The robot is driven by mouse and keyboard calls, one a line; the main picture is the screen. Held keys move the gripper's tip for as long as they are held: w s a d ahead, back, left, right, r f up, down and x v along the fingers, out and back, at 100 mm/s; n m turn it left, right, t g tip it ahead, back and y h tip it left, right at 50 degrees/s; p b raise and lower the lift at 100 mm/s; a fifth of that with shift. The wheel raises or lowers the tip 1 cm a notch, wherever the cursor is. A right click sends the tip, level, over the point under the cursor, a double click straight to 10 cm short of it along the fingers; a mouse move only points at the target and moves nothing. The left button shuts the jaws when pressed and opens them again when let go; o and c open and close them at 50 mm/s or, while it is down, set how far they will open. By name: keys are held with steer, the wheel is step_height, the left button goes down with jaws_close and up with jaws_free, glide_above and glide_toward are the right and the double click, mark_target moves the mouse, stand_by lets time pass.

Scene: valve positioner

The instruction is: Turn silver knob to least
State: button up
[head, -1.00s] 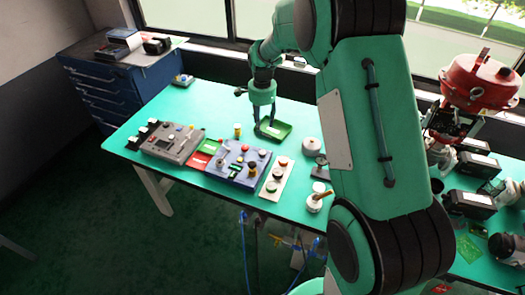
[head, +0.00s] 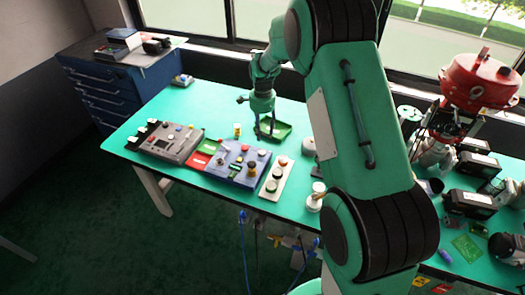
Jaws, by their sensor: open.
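I cannot clearly make out a silver knob; the controls are too small to tell apart by finish. A grey control box (head: 183,150) with several small knobs and a dark dial stands at the left of the green table. A blue panel (head: 222,175) with several knobs and levers lies right of it. My gripper (head: 264,136) is open and points down in front of the green tray (head: 284,134), just beyond the blue panel's far edge as seen here. It appears empty and apart from the controls.
Red and green cards (head: 200,160) lie between the two panels. A white strip with round buttons (head: 273,191) lies right of the blue panel. My arm hides part of the table's right side, where machinery stands.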

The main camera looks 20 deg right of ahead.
mark_target(263, 152)
step_height(263, 152, down, 12)
steer(key=shift+f+b, duration=0.2)
steer(key=shift+b, duration=1)
steer(key=shift+c, duration=0.5)
steer(key=c, duration=1)
